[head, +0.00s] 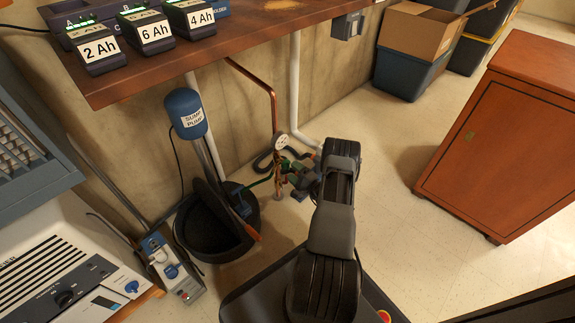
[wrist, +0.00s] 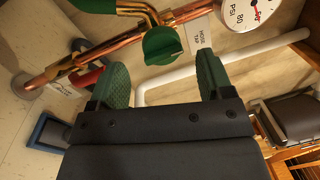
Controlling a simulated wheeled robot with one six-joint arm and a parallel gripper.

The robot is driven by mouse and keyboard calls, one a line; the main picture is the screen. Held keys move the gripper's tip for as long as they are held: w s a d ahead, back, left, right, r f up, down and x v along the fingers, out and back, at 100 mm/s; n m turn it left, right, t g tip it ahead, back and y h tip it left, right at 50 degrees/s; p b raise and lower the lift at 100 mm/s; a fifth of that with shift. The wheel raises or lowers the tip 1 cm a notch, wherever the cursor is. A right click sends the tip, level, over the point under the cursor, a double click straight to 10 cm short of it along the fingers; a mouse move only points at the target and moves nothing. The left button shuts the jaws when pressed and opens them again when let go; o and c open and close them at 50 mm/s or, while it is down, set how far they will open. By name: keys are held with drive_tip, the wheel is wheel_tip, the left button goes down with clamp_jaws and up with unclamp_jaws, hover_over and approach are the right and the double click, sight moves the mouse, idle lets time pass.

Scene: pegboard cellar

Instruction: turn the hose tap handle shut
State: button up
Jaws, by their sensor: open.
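The green hose tap handle (wrist: 162,46) shows in the wrist view as a rounded knob on the copper pipework (wrist: 120,46). A white tag (wrist: 198,38) reading "HOSE TAP" is beside it. My gripper (wrist: 161,78) is open, with its two green fingertips apart. The handle is ahead of the gap between them, and nothing is seen between the fingers. I cannot tell whether a finger touches the handle. In the head view my gripper (head: 300,177) is low beside the copper pipes, and my arm and gripper partly hide that area.
A pressure gauge (wrist: 248,12) and a white pipe (wrist: 230,64) are close to the tap. In the head view, a blue sump pump tank (head: 186,113) and a black basin (head: 207,225) stand left. A workbench (head: 215,50) overhangs behind. Floor is clear towards the wooden cabinet (head: 500,140).

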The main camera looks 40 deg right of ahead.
drive_tip(key=p+v, duration=0.2)
drive_tip(key=v, duration=0.6)
drive_tip(key=shift+s, duration=0.25)
